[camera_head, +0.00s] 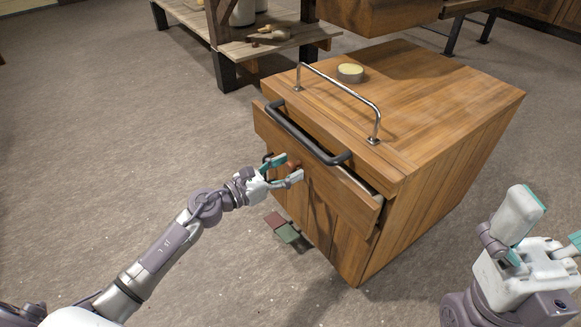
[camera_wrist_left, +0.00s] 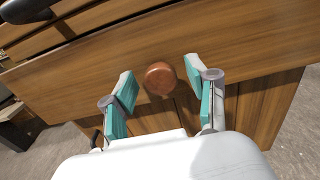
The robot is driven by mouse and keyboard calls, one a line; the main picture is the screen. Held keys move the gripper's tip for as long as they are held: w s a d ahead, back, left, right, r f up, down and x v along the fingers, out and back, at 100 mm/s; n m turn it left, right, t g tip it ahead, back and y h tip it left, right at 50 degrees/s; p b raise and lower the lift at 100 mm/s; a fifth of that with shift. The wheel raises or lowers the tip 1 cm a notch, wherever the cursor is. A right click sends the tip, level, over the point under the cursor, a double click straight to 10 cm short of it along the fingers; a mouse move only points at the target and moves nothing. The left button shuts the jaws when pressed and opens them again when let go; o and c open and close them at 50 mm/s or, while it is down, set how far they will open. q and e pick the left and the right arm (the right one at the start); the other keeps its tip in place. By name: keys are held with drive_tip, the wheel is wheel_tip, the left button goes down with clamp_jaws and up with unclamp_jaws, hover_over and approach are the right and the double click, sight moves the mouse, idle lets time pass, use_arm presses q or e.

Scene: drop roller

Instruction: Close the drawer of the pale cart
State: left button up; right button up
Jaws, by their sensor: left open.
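The wooden cart (camera_head: 440,100) stands right of centre in the head view. Its drawer (camera_head: 335,187) is pulled out a little, with a dark gap above its front. My right gripper (camera_head: 560,222) is at the lower right, away from the cart.
A metal rail (camera_head: 340,87) and a small round pale-topped tin (camera_head: 350,72) are on the cart top. Red and green flat pieces (camera_head: 283,228) lie on the floor beside the cart. A wooden shelf bench (camera_head: 265,45) stands behind. The floor at left is clear.

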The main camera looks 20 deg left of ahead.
use_arm(q)
drive_tip(key=shift+w+d, duration=0.35)
drive_tip(key=shift+w, duration=0.15)
clamp_jaws()
